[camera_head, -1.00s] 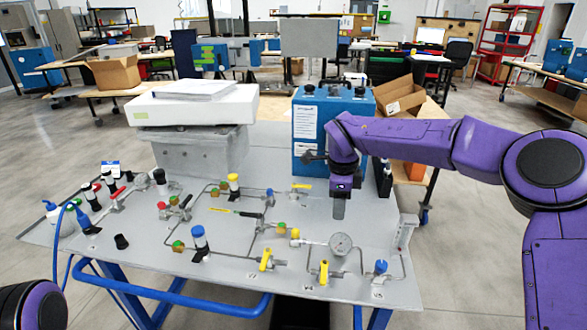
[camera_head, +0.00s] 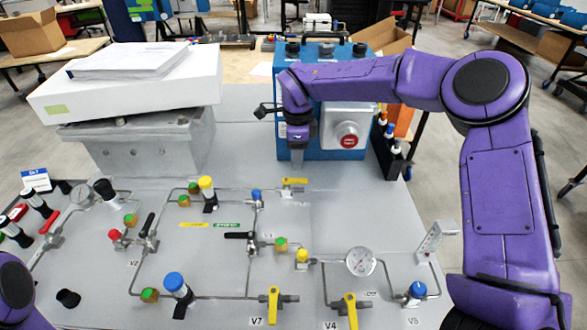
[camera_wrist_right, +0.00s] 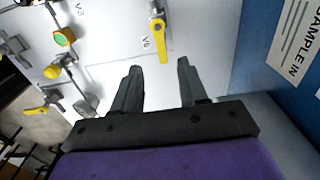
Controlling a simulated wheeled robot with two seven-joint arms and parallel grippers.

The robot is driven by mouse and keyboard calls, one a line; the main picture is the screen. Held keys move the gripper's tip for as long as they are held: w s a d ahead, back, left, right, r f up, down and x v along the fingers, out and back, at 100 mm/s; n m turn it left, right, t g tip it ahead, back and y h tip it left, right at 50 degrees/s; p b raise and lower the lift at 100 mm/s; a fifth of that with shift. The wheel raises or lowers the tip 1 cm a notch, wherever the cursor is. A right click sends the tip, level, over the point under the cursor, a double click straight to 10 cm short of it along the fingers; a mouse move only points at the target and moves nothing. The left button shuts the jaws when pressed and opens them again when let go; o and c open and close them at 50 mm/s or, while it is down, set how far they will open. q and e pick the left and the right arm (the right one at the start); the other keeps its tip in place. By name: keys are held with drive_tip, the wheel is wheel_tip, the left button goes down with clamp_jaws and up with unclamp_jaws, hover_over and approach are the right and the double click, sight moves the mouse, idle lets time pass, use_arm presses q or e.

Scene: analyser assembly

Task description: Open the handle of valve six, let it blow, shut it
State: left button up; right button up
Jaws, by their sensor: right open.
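Valve six is the yellow-handled valve (camera_head: 294,181) near the back of the grey panel, in front of the blue box. In the right wrist view its yellow handle (camera_wrist_right: 160,42) lies beside the label "V6", just beyond the fingertips and roughly in line with the gap between them. My right gripper (camera_head: 297,160) points down just behind the valve in the head view; its open, empty fingers (camera_wrist_right: 160,68) show apart in the right wrist view. No contact with the handle shows. My left gripper is not in view; only a purple piece of my left arm shows at lower left.
The blue box (camera_head: 262,130) with a red button (camera_head: 347,141) stands close behind my right gripper. Other yellow handles, V7 (camera_head: 273,305) and V4 (camera_head: 351,311), sit at the front. A pressure gauge (camera_head: 360,262) and pipes are on the panel. A white box (camera_head: 130,95) stands at left.

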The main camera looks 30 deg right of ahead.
sight(296, 180)
drive_tip(key=f, duration=0.3)
drive_tip(key=shift+s+f, duration=0.2)
drive_tip(key=shift+f, duration=0.2)
drive_tip(key=f, duration=0.1)
drive_tip(key=w+f, duration=0.1)
drive_tip(key=f, duration=0.1)
drive_tip(key=shift+f+p, duration=0.3)
drive_tip(key=shift+p, duration=0.1)
drive_tip(key=shift+s+r, duration=0.1)
drive_tip(key=shift+s, duration=0.15)
drive_tip(key=shift+w, duration=0.1)
clamp_jaws()
